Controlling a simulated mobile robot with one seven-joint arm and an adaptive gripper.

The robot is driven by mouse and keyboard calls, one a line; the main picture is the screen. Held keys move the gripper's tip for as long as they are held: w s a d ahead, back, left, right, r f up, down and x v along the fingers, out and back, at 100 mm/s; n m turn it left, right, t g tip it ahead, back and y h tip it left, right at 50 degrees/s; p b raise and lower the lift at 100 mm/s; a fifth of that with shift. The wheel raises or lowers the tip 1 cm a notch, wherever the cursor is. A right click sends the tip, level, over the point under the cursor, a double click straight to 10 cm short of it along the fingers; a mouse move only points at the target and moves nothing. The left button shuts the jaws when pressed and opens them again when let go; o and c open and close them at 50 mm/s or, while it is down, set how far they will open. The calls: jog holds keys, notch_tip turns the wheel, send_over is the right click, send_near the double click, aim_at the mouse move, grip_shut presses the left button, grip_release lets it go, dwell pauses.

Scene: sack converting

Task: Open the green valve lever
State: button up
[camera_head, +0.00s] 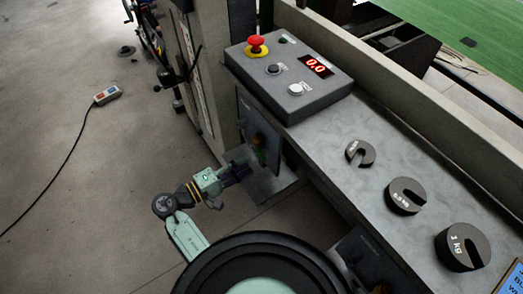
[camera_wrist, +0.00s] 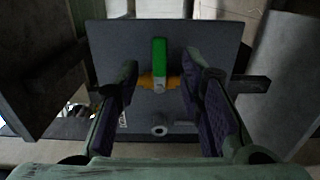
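The green valve lever (camera_wrist: 159,62) stands upright on an orange-yellow valve body (camera_wrist: 158,83) in front of a dark plate (camera_wrist: 120,45) in the wrist view. My gripper (camera_wrist: 158,76) is open, with one dark finger on each side of the lever and valve body. No contact between the fingers and the lever is clear. In the head view my gripper (camera_head: 245,166) points at the dark plate (camera_head: 256,128) below the control box. The lever is small there and partly hidden by the fingers.
A grey control box (camera_head: 290,80) with a red mushroom button (camera_head: 257,45) and a display reading 0.0 sits on the bench (camera_head: 335,125) above the plate. Slotted weights (camera_head: 407,195) lie along the bench. A cabled pendant (camera_head: 107,95) lies on the open floor at left.

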aim_at(260, 156)
jog(key=p+x, duration=0.1)
jog(key=x, duration=0.6)
jog(key=shift+c, duration=0.5)
grip_shut()
dwell(0.3)
